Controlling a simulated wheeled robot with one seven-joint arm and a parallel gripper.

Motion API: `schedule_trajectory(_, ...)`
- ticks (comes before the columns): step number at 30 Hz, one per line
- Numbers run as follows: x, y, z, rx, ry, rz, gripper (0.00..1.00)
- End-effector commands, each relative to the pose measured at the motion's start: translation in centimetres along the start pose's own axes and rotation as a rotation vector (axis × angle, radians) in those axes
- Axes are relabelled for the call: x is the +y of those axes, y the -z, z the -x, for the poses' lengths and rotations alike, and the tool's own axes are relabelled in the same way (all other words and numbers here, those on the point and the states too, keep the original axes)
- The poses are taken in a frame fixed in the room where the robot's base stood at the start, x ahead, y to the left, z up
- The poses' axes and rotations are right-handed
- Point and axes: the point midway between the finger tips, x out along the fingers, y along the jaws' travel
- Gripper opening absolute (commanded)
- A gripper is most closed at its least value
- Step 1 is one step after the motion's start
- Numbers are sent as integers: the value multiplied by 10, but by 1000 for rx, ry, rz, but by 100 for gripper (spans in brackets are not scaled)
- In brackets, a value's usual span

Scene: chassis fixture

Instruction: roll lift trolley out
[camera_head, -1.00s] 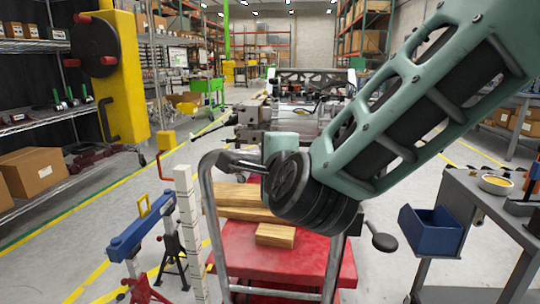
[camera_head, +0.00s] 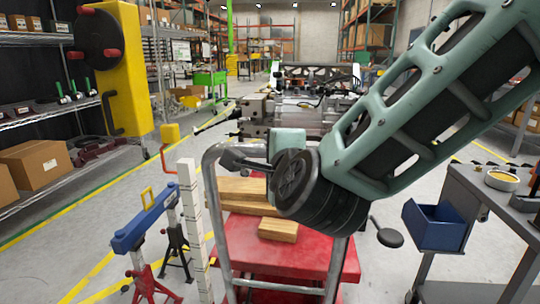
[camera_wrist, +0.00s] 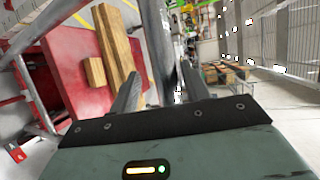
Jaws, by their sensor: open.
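The lift trolley has a red platform (camera_head: 285,258) and a grey tubular push handle (camera_head: 214,215) standing up at its near end. Wooden blocks (camera_head: 279,229) lie on the platform. My gripper (camera_head: 238,158) is at the top bar of the handle, with its fingers pointing left in the head view. In the wrist view my gripper (camera_wrist: 160,78) is open, and a grey bar (camera_wrist: 155,40) shows between its two fingers. I cannot tell whether either finger touches the bar. My arm hides the handle's upper right part.
An engine unit (camera_head: 300,112) stands just behind the blocks. A blue-topped stand (camera_head: 143,220) and a white marked post (camera_head: 190,220) are close on the left. A grey bench (camera_head: 490,205) with a blue bin (camera_head: 437,228) is on the right. Open floor lies left of the stand.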

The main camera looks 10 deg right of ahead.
Motion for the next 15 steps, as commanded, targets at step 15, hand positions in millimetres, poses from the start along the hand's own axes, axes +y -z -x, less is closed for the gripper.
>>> schedule_trajectory(15,2,-1,96,-4,1,0,47)
